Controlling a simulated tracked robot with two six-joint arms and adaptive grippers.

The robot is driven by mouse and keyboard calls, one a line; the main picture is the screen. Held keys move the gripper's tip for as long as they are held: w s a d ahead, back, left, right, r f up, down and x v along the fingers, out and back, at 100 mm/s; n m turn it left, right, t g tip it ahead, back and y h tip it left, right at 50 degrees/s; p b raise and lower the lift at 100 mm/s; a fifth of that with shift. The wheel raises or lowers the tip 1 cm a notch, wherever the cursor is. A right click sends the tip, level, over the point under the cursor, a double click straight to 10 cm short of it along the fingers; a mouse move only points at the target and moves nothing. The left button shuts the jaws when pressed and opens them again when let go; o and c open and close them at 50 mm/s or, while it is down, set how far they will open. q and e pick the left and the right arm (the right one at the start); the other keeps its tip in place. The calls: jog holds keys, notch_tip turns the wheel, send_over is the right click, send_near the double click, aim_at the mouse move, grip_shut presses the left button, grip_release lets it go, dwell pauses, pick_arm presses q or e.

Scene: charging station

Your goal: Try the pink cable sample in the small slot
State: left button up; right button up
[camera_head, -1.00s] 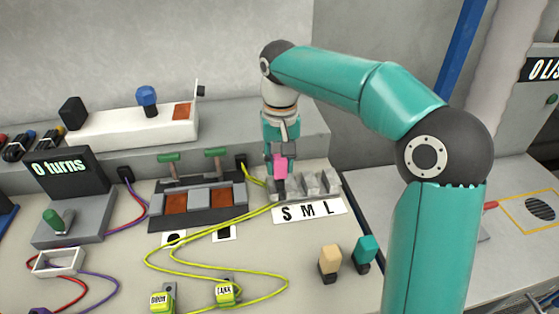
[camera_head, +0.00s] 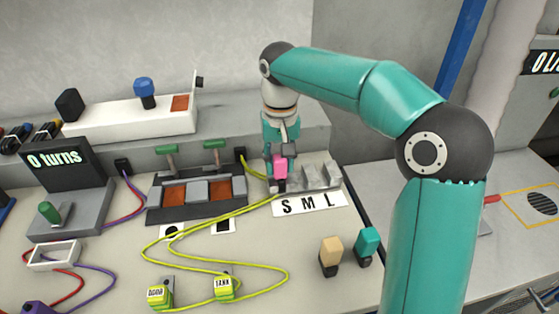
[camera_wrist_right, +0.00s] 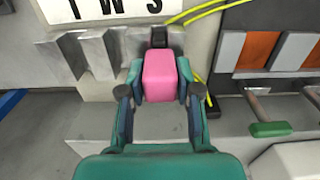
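The pink cable sample (camera_head: 281,168), a pink block with a dark end, is upright at the S end of the grey slotted block (camera_head: 322,180). My right gripper (camera_head: 280,158) is shut on it from above. In the right wrist view the pink sample (camera_wrist_right: 163,76) sits between the two fingers (camera_wrist_right: 158,90), with its dark end (camera_wrist_right: 159,37) by the leftover grey ridges. The dark end is low at the small slot; how deep it sits is hidden. The S M L label (camera_head: 308,204) lies in front. My left gripper is not in view.
A beige sample (camera_head: 330,250) and a teal sample (camera_head: 367,241) stand on the bench at front right. Yellow cables (camera_head: 215,233) loop left of the block. A dark panel with green levers (camera_head: 196,198) is close on the left.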

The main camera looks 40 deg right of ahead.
jog(key=o, duration=0.4)
notch_tip(320, 180, up, 12)
dwell(0.6)
